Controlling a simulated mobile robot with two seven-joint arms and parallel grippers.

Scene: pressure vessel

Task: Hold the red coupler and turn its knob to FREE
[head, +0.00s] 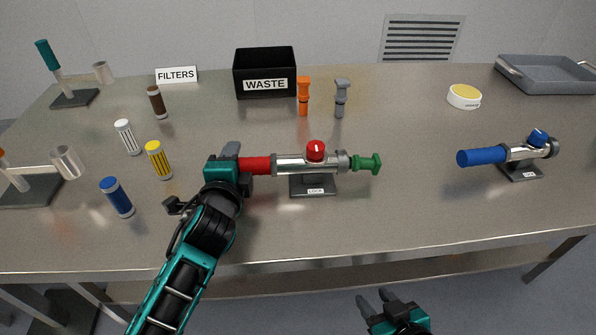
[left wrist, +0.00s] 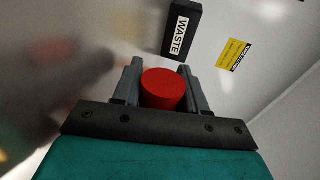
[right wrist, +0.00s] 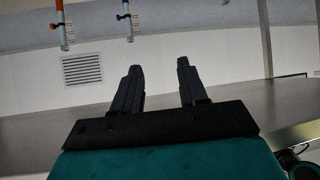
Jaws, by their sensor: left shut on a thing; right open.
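The red coupler (head: 290,164) lies level on a dark stand with a small label that seems to read LOCK, in the middle of the table. Its red knob (head: 316,151) is on top of the metal body, and a green plug (head: 367,163) sticks out of its right end. My left gripper (head: 246,166) is shut on the red left end of the coupler. That red end (left wrist: 164,88) shows between the fingers in the left wrist view. My right gripper (head: 377,301) is open and empty, in front of the table's front edge; its fingers show apart in the right wrist view (right wrist: 158,85).
A blue coupler (head: 482,157) lies on its stand to the right. Behind are the WASTE bin (head: 264,74), an orange plug (head: 303,95) and a grey plug (head: 341,97). Several filters, such as the yellow one (head: 158,160), stand to the left. Table between the couplers is clear.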

